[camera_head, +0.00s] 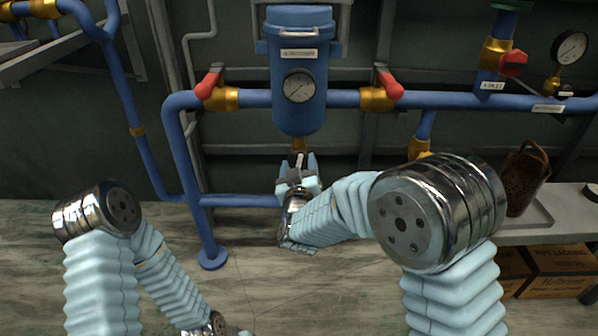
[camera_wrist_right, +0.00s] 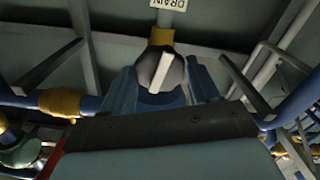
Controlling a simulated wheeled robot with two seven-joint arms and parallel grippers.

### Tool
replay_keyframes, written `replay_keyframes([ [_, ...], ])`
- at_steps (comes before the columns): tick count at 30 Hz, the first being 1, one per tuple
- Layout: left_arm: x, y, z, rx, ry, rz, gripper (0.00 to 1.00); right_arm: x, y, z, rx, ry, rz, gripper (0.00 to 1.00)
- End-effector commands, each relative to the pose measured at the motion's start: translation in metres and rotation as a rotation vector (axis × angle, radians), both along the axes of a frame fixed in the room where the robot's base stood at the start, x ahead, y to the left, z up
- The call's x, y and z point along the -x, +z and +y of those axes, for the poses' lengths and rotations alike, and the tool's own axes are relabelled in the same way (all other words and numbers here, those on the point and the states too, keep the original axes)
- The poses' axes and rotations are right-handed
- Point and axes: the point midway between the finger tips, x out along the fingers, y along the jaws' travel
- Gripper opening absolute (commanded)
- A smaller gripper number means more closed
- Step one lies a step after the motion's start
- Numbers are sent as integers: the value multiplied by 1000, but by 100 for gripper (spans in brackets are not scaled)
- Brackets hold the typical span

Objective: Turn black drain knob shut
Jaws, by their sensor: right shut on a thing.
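The black drain knob (camera_wrist_right: 149,64) has a pale bar across its face and sits below a brass fitting (camera_wrist_right: 161,37) under a DRAIN label (camera_wrist_right: 168,4). In the right wrist view it lies between the two blue fingers of my right gripper (camera_wrist_right: 162,82). The pale bar stands nearly upright, leaning slightly. In the head view my right gripper (camera_head: 298,168) points up at the drain beneath the blue filter vessel (camera_head: 300,105), shut on the knob, which it mostly hides. My left arm hangs low at the left, and its fingers are outside the picture.
Red-handled valves (camera_head: 208,84) (camera_head: 389,86) flank the vessel on the blue pipe. A lower blue pipe (camera_head: 240,201) runs beside my right gripper. A bench with a brown perforated basket (camera_head: 524,180) stands at the right, with cardboard boxes (camera_head: 560,272) beneath. The floor at the front is clear.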

Motion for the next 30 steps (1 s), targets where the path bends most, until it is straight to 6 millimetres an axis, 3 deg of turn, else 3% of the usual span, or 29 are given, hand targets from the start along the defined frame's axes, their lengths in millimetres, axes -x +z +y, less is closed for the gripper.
replay_keyframes([
  [6,0,-16,0,0,0,0,100,1,-4,0,-108,0,3,24],
  [10,0,-14,0,0,0,0,100,1,-2,0,-200,-1,5,24],
  [18,0,-14,0,0,0,0,100,1,-2,0,-218,0,6,24],
  [25,0,-14,0,0,0,0,100,1,-3,-1,-535,-1,7,24],
  [30,0,-14,0,0,0,0,100,1,-3,0,-603,0,6,24],
])
